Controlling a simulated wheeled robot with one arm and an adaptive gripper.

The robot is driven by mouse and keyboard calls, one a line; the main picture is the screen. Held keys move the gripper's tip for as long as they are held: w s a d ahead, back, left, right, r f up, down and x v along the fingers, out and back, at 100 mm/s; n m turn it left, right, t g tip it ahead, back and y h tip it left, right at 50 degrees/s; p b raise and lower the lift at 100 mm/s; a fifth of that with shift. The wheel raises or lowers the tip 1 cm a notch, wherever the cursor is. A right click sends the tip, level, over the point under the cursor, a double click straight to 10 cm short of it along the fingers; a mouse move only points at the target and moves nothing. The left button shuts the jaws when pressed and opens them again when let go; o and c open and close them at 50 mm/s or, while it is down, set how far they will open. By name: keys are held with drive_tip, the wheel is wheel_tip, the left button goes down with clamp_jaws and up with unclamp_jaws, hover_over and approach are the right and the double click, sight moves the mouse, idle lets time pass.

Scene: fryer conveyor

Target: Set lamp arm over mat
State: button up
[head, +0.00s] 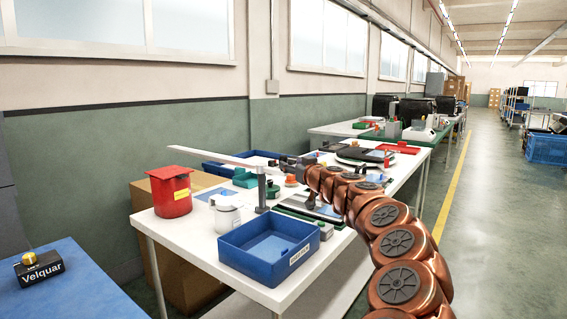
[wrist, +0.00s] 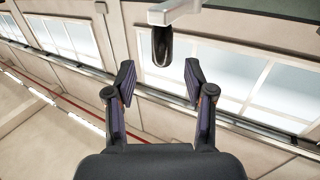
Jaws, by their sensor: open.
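The lamp arm (head: 210,157) is a long pale bar on a grey post (head: 262,192) that stands on the white workbench. It reaches out to the left above the bench. In the wrist view the end of a pale bar (wrist: 172,12) shows at the top, with a dark rounded handle (wrist: 162,46) hanging from it. My gripper (head: 285,161) is by the right end of the lamp arm. In the wrist view my gripper (wrist: 160,82) is open, its fingers apart, with the handle just beyond and between the tips. A flat blue piece (head: 213,193) may be the mat; I cannot tell.
A blue bin (head: 232,254) stands at the front of the white workbench (head: 182,232). A red canister (head: 172,193) and a white jar (head: 228,215) stand left of the post. A blue table (head: 80,294) is at the lower left.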

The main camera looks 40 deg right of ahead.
sight(286, 161)
drive_tip(key=w, duration=0.4)
drive_tip(key=shift+w+d+p, duration=0.3)
drive_tip(key=shift+w+d, duration=0.1)
drive_tip(key=shift+w, duration=0.65)
clamp_jaws()
idle(0.4)
